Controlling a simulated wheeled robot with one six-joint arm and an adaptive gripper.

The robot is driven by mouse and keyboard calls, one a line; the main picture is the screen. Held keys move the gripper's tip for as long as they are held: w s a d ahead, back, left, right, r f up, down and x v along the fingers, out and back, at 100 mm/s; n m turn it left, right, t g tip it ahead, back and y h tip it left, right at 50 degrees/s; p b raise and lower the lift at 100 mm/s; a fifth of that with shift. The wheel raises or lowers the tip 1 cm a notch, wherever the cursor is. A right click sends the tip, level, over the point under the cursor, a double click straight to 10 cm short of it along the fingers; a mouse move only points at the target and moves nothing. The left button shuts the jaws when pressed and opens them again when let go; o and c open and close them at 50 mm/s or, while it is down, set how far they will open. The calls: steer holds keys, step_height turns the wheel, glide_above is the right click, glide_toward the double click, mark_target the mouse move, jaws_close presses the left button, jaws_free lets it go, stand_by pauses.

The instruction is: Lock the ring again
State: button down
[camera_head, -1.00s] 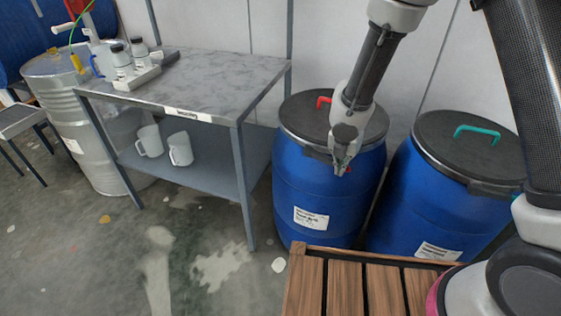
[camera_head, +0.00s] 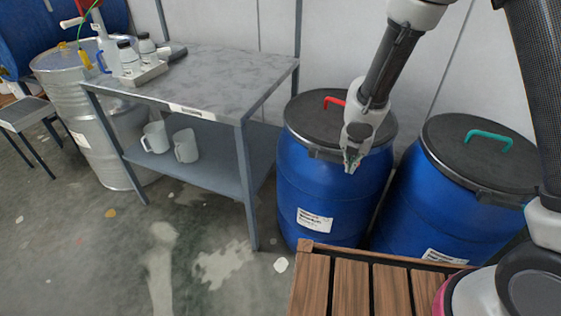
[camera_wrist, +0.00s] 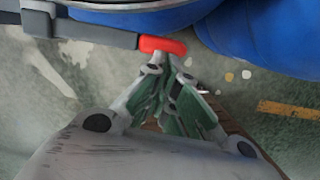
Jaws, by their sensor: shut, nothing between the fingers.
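The blue drum with a red lid handle (camera_head: 334,101) has a dark lid (camera_head: 310,118) with a ring around its rim. A dark lever (camera_wrist: 95,33) with a red tip (camera_wrist: 162,45) shows at the drum's edge in the wrist view; I cannot tell whether it lies fully against the ring. My gripper (camera_head: 350,168) is at the front right of the drum, just below the lid rim. In the wrist view my gripper (camera_wrist: 168,65) is shut and empty, its fingertips right by the red tip. I cannot tell whether they touch it.
A second blue drum (camera_head: 430,205) with a teal handle stands close on the right. A grey metal table (camera_head: 215,68) with bottles and mugs is to the left. A slatted wooden surface (camera_head: 350,285) lies in front. The floor at front left is mostly clear.

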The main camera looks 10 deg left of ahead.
steer(key=shift+r, duration=0.1)
steer(key=s+a+r, duration=0.1)
steer(key=s+r, duration=0.4)
steer(key=r, duration=0.6)
steer(key=shift+r, duration=0.25)
steer(key=shift+s, duration=0.1)
